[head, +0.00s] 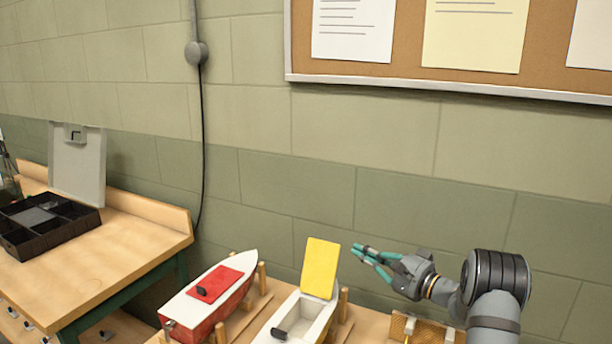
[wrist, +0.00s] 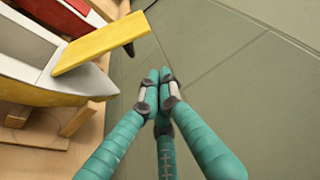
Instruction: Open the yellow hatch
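The yellow hatch (head: 321,268) stands raised, close to upright, on the white boat (head: 297,318), and the open compartment shows in front of it. My gripper (head: 358,250) is just right of the hatch in the head view. In the wrist view its teal fingers (wrist: 159,74) converge with their tips together and nothing between them. A gap shows between the fingertips and the hatch.
A red-and-white boat (head: 208,298) with a red hatch sits at left on wooden supports. A workbench (head: 130,235) with a black divided box (head: 45,225) is further left. The tiled wall (head: 400,200) is close behind, with a cork board (head: 408,60) above.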

